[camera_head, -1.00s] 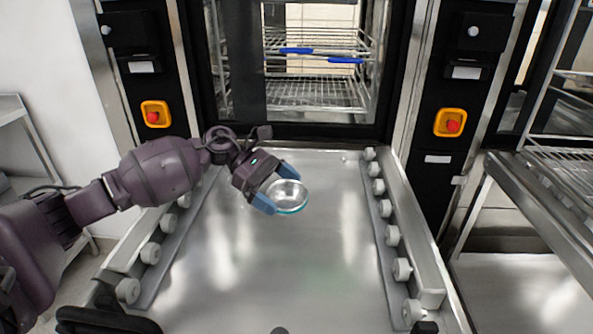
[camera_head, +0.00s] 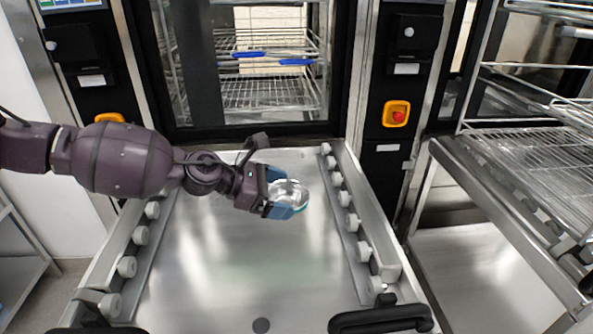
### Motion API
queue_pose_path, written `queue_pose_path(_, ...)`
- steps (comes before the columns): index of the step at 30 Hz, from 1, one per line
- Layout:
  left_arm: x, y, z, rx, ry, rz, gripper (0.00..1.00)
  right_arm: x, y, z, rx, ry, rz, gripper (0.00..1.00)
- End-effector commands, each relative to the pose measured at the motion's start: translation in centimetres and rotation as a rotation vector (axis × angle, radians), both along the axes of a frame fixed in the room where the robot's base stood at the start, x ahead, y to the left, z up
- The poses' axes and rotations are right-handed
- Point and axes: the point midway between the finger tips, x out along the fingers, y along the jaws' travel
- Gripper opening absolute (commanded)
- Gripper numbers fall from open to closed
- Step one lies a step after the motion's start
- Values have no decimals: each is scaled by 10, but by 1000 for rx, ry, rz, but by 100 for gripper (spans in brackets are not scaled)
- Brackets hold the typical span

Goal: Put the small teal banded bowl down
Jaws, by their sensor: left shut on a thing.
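The small bowl (camera_head: 291,192) is shiny and metallic inside, with a teal band showing at its lower right edge. My left gripper (camera_head: 283,198), with blue fingers, reaches in from the left and is shut on the bowl's left side. The bowl is over the steel table (camera_head: 230,270), toward its far right part. I cannot tell whether its base touches the surface. The fingers hide part of the bowl's left side. My right gripper is not in view.
Rails with grey rollers (camera_head: 343,198) run along both sides of the table. A washer with a glass door and wire racks (camera_head: 262,92) stands behind it. A rack shelf (camera_head: 530,180) is at the right. The table's middle and front are clear.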

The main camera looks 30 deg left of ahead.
Motion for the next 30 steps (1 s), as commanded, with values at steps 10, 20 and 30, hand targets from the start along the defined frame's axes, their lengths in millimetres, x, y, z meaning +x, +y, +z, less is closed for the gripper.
queue_pose_path(10,-4,-6,3,2,1,75,67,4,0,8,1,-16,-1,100)
queue_pose_path(20,-11,-14,3,1,4,169,67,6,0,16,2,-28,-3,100)
queue_pose_path(30,-27,-25,0,-2,6,344,67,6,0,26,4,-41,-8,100)
